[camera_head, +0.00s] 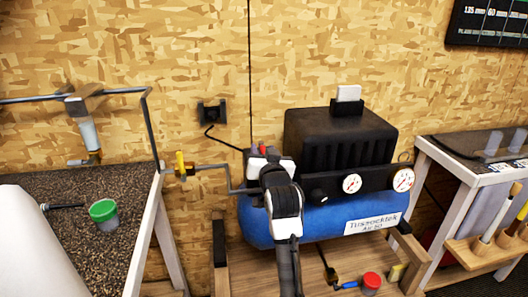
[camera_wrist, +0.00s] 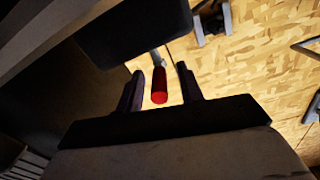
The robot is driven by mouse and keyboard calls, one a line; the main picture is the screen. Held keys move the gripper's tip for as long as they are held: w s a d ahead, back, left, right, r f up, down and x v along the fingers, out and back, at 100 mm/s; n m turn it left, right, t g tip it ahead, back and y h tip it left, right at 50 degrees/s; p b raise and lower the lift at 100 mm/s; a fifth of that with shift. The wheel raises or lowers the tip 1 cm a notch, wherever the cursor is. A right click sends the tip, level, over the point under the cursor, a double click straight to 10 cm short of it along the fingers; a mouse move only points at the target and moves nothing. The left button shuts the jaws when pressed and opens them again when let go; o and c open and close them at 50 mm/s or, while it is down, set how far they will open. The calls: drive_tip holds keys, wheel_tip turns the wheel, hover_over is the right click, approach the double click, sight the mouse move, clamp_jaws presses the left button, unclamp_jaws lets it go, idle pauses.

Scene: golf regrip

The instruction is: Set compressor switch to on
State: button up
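The compressor (camera_head: 318,217) has a blue tank, a black ribbed housing and a label reading "Tuszecktek Air 50". A red switch knob (camera_head: 263,149) shows at its left end, just beyond my gripper (camera_head: 268,163), which hides most of that end. My gripper (camera_wrist: 160,73) is open there, with one dark finger on each side of the knob. Gaps show on both sides, so neither finger appears to touch it. I cannot tell the switch's setting.
Two gauges (camera_head: 352,184) and a black knob (camera_head: 318,196) are on the compressor's front. A wall outlet (camera_head: 212,112) with a cable is behind. A left bench (camera_head: 50,240) holds a green-lidded cup (camera_head: 104,213). A right bench (camera_head: 450,165) stands close to the compressor.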

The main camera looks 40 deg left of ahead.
clamp_jaws()
